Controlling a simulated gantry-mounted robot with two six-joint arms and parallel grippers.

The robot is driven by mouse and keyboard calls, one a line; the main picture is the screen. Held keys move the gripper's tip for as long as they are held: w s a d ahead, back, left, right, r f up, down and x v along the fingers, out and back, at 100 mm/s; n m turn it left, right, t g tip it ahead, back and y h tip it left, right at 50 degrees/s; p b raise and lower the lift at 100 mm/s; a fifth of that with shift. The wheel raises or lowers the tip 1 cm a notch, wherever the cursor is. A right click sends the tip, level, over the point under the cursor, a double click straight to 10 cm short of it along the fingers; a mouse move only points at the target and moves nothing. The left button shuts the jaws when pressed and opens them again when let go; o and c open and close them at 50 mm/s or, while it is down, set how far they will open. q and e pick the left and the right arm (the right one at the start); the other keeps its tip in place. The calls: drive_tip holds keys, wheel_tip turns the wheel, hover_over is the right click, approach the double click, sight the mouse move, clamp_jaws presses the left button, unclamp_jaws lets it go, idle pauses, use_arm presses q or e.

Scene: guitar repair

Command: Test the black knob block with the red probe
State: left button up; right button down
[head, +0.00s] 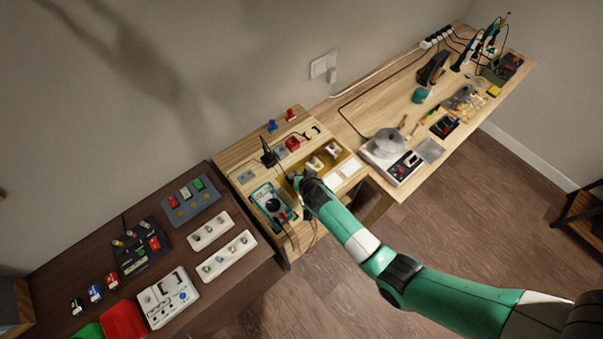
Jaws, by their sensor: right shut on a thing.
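My right gripper (294,178) is over the left end of the yellow tray (350,171), beside the multimeter. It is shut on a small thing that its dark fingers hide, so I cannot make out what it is. The teal multimeter (271,204) lies on the light wooden board, with leads near its right side. A red holder (292,144) and a black holder with an upright black probe (268,156) stand behind the tray. I cannot make out the red probe or the black knob block. Cream knob blocks (315,163) sit in the tray. My left gripper is out of view.
A dark table (235,277) on the left holds white trays (228,257), a red bin (123,321) and switch panels. A soldering station (393,158) stands to the right on the light bench. Small blue (272,126) and red (291,115) items stand at the board's back edge.

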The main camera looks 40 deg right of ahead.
drive_tip(key=shift+f, duration=0.4)
drive_tip(key=shift+f+p, duration=0.1)
drive_tip(key=shift+p, duration=0.25)
idle(3.6)
wheel_tip(320, 180, up, 6)
drive_tip(key=p, duration=0.8)
